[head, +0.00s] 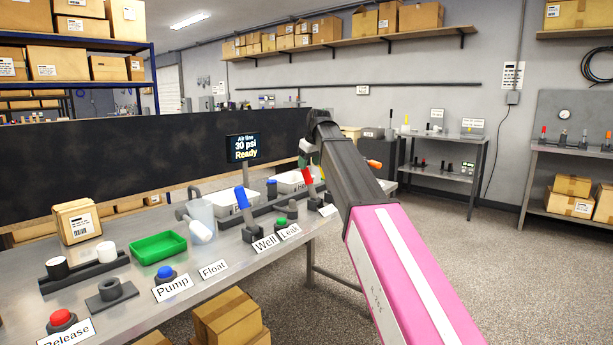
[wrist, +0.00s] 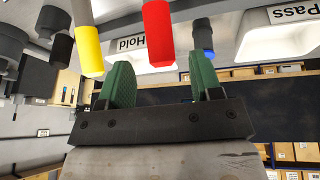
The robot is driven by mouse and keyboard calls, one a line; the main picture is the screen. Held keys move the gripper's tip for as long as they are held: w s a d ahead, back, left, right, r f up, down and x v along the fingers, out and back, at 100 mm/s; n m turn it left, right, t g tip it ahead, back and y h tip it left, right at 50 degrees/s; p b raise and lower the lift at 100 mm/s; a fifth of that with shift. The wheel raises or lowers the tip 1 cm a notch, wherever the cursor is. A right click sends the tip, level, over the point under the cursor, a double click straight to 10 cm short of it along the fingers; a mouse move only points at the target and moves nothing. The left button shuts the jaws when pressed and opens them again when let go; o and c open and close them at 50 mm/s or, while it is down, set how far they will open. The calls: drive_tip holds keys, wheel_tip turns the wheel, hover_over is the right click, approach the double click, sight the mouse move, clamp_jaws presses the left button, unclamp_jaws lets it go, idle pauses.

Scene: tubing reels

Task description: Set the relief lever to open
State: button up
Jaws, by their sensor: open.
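No label reading "relief" is legible, so I cannot tell for sure which lever it is. A yellow handle (wrist: 88,45) is left of the red one.
An orange handle (head: 374,163) shows right of my arm. White trays (head: 238,205) lie behind the levers. A display (head: 243,147) reads "Air line 30 psi Ready". The floor at right is clear.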

sight(308, 170)
drive_tip(key=shift+x, duration=3.1)
drive_tip(key=shift+s+d, duration=0.1)
clamp_jaws()
